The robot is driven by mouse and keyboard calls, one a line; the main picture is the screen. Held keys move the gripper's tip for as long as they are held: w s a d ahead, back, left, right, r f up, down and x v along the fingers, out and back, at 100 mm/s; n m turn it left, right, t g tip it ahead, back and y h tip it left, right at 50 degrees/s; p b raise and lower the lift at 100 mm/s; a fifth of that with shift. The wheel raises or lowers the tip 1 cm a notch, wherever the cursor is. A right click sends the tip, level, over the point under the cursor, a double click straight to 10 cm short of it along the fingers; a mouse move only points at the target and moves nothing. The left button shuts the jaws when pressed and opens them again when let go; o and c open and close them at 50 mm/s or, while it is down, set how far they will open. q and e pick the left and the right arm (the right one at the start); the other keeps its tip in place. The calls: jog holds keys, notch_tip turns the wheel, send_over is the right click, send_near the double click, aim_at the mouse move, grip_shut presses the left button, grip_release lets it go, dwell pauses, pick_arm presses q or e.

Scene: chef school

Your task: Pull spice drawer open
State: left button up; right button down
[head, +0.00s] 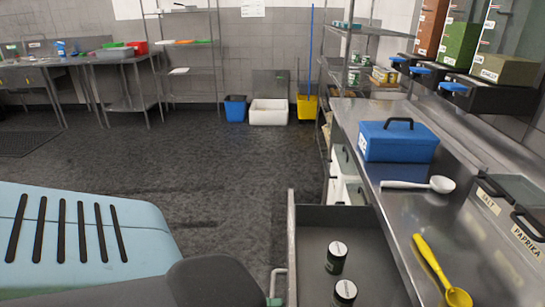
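The spice drawer (319,219) is pulled out from under the steel counter at the bottom middle, and its inside shows. Two dark jars with white lids, one jar (336,258) behind the other jar (344,293), stand upright in it. The drawer's pale bar handle (277,284) shows on its left face, cut off by the lower frame edge. A small greenish part (273,301) at the handle may be a tip of my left gripper. Whether it grips the handle cannot be told. My dark arm link hides the area to the left. My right gripper is not in view.
The steel counter (374,190) bears a blue box (398,142), a white ladle (420,185), a yellow spoon (441,272) and labelled salt and paprika containers (517,215). Dispensers (505,70) hang above. The dark floor (225,180) left of the drawer is clear.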

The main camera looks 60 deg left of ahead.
pick_arm(q)
jog(key=shift+o, duration=0.3)
jog(key=shift+a, duration=0.1)
